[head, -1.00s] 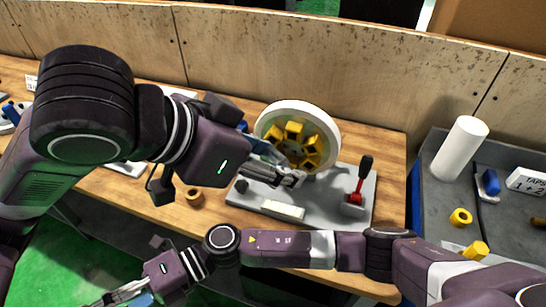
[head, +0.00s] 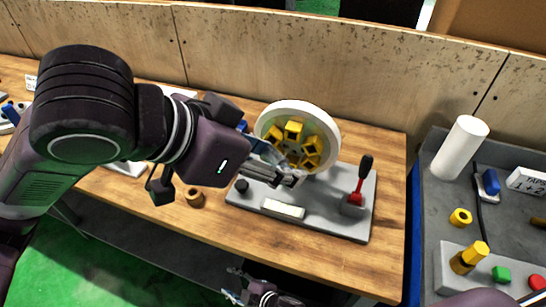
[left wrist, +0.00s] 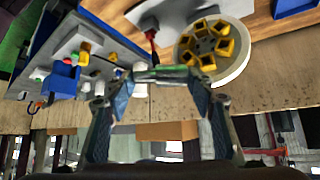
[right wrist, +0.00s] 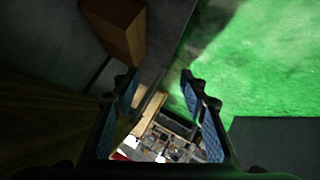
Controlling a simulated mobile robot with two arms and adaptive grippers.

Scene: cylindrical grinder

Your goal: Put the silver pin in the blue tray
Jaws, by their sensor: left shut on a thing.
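My left gripper (head: 292,180) is in front of the white wheel with yellow blocks (head: 331,130), above the grey base plate. In the left wrist view its fingers are shut on a thin grey bar (left wrist: 158,73) spanning the tips, seemingly the silver pin. The pin is hard to make out in the head view. A blue edge, perhaps the blue tray (left wrist: 294,8), shows at the top right of the left wrist view; in the head view my left arm mostly hides it. My right gripper (right wrist: 162,83) is open and empty, low at the bottom of the head view.
The grey base plate (head: 335,222) carries a red-based lever (head: 357,190). A wooden ring (head: 194,197) lies on the table. At right, a cart holds a white cylinder (head: 460,147), a yellow ring (head: 460,217) and a grey block with pegs (head: 447,277). A wooden panel (head: 270,60) stands behind.

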